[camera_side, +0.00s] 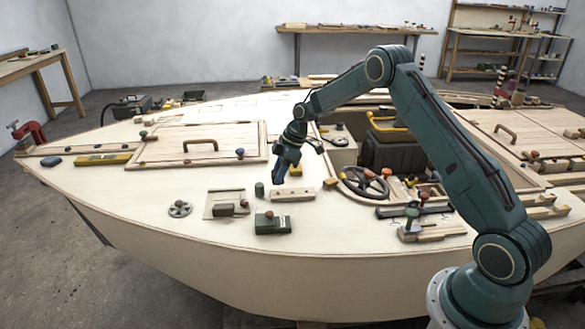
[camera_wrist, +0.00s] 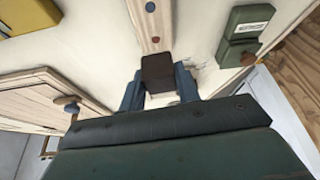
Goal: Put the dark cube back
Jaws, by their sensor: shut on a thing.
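The dark cube (camera_wrist: 157,67) is dark brown and sits between the two blue fingers of my gripper (camera_wrist: 159,82) in the wrist view. The fingers are shut on its sides. In the side view my gripper (camera_side: 279,180) points down above the pale hull deck (camera_side: 150,220), near a light wooden block (camera_side: 291,195). I cannot make out the held cube there against the dark fingers. In the wrist view a wooden strip (camera_wrist: 165,30) with small blue and red knobs lies beyond the cube. I cannot tell whether the cube touches it.
A green box (camera_side: 272,224), a green cylinder (camera_side: 259,189) and a brown block (camera_side: 224,209) stand on the deck near my gripper. A steering wheel (camera_side: 364,184) is to the right. A hatch with a handle (camera_side: 200,146) is to the left.

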